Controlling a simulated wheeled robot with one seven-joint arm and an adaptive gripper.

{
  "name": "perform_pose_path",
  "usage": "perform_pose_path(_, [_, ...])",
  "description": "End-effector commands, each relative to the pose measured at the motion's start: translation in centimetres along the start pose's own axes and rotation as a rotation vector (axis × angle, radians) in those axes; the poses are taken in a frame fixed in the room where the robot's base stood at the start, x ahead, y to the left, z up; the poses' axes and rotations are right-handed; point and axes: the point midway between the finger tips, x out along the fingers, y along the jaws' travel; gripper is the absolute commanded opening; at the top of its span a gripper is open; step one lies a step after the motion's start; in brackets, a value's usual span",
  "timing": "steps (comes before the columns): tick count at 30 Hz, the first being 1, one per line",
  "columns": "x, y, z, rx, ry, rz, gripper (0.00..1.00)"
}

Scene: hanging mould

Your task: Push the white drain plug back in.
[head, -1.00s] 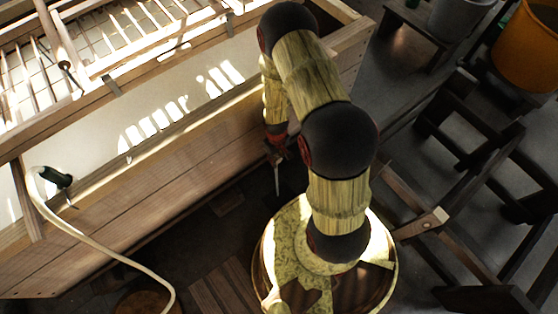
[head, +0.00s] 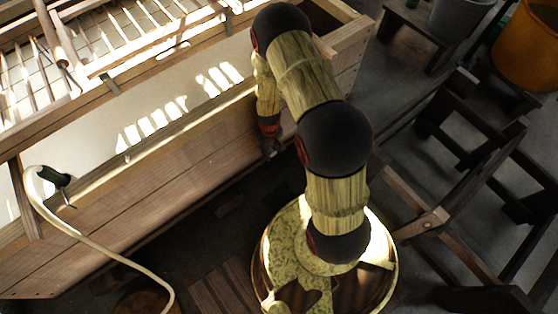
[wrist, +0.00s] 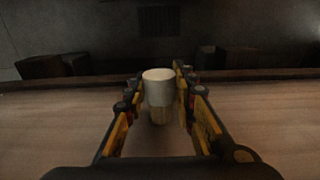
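The white drain plug (wrist: 158,88) shows in the middle of the wrist view, with a white round head and a pale wood-coloured part below it. It stands out from the wooden side of the vat (wrist: 60,125). My gripper (wrist: 160,82) is open, with one finger on each side of the plug; I cannot tell whether either finger touches it. In the head view my gripper (head: 270,149) is a small dark shape close to the vat's long front wall (head: 170,190). The plug cannot be made out there.
A slatted wooden frame (head: 130,35) lies over the vat. Dark wooden stands (head: 470,150), a grey bucket (head: 460,18) and an orange tub (head: 525,50) are at right.

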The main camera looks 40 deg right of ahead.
Motion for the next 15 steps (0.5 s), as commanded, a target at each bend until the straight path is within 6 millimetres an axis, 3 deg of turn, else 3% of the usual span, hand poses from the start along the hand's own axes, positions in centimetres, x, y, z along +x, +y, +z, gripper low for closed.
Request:
perform_pose_path(1, [-0.22,0.13,-0.84,0.000,0.014,0.004,0.29])
perform_pose_path(10, [-0.32,0.20,-1.14,-0.002,0.020,0.006,0.46])
perform_pose_path(15, [-0.37,0.21,-1.24,-0.003,0.022,0.007,0.47])
